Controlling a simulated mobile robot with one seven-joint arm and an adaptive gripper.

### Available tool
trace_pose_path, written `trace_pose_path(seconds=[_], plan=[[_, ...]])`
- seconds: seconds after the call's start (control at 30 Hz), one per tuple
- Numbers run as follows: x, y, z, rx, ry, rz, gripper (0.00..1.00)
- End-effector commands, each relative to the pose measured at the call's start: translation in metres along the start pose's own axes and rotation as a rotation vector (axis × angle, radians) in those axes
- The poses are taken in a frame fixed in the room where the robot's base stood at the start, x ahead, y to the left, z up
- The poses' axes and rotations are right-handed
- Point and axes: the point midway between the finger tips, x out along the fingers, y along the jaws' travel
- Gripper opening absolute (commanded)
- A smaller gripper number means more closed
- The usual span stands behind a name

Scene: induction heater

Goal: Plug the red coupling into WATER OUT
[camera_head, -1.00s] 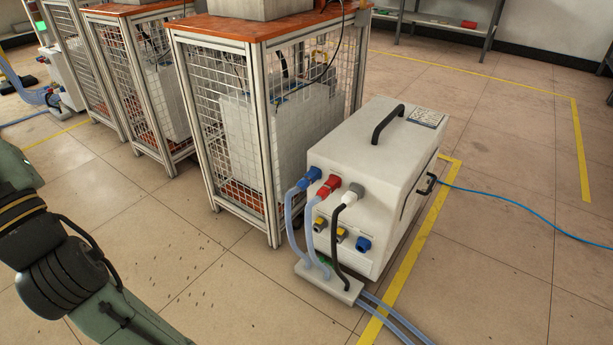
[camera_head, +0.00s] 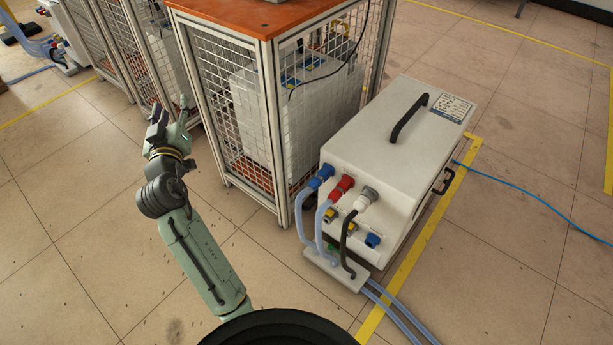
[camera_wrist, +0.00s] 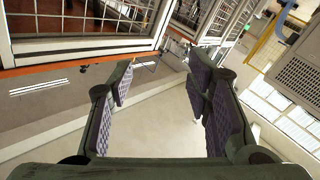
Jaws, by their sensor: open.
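The red coupling (camera_head: 340,187) is on the front face of the white heater unit (camera_head: 420,150), with a clear hose hanging from it. It sits between a blue coupling (camera_head: 321,176) on the left and a grey coupling with a black hose (camera_head: 366,197) on the right. I cannot read any WATER OUT label at this size. My gripper (camera_head: 170,112) is raised to the left of the unit, in front of the mesh cages, well apart from the couplings. In the wrist view my gripper (camera_wrist: 160,112) is open, with nothing between its ridged fingers.
A mesh cage with an orange top (camera_head: 262,20) stands just left of the unit. Yellow-brass and blue fittings (camera_head: 372,240) sit below the couplings. A white block (camera_head: 335,270) on the floor carries the hoses. Floor between my arm and the unit is clear.

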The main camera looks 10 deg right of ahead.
Motion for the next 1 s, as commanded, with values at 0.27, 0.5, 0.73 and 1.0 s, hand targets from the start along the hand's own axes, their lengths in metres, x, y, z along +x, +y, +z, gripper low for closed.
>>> trace_pose_path(seconds=[0.27,0.5,0.73,1.0], plan=[[0.004,0.053,0.13,-0.25,-0.272,0.188,0.45],[-0.029,0.103,0.233,-0.51,-0.485,0.328,0.45],[-0.091,0.149,0.316,-0.804,-0.664,0.429,0.45],[-0.159,0.178,0.368,-1.083,-0.773,0.472,0.45]])
